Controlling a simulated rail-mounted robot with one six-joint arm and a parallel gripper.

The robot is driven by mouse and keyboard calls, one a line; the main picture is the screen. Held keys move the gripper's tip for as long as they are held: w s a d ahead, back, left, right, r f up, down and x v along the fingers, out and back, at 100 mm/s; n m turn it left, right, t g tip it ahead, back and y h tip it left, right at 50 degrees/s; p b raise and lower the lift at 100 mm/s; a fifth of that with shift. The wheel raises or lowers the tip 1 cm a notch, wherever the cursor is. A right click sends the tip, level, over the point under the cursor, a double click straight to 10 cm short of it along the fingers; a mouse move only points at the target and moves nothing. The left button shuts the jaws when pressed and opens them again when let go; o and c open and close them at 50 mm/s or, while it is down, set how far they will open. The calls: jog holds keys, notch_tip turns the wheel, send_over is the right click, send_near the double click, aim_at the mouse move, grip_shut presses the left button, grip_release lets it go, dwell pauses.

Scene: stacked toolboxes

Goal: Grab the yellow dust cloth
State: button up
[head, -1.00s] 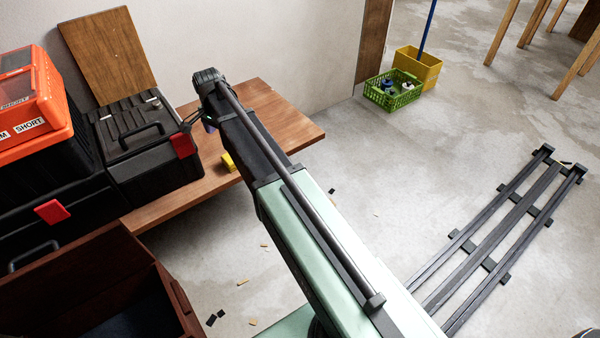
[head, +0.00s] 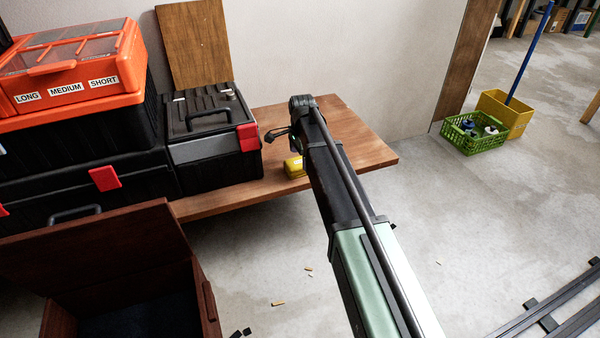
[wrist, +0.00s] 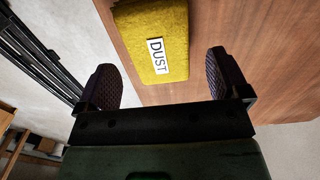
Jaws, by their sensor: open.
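The yellow dust cloth (wrist: 155,45) lies on the wooden bench top, with a white "DUST" label showing in the wrist view. It also shows in the head view (head: 294,168), partly hidden behind my arm, near the bench's front edge. My gripper (wrist: 168,78) is open and empty in the wrist view, with its two dark finger pads spread wide. The cloth lies ahead of the gap between them, closer to the middle than to either pad. In the head view my gripper (head: 275,136) is mostly hidden by my arm, above the bench.
A black toolbox (head: 205,125) with a red latch stands on the wooden bench (head: 355,140) left of the cloth. Orange-topped toolboxes (head: 85,75) are stacked further left. An open brown wooden box (head: 95,250) is in front. The bench's right end is clear.

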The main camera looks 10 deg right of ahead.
notch_tip(320, 180, down, 4)
jog(key=b, duration=0.2)
jog(key=shift+b, duration=0.35)
jog(key=shift+r, duration=0.2)
jog(key=shift+c, duration=0.2)
jog(key=c, duration=1)
jog(key=shift+p, duration=0.3)
jog(key=shift+c, duration=0.2)
notch_tip(320, 180, up, 20)
jog(key=p, duration=2)
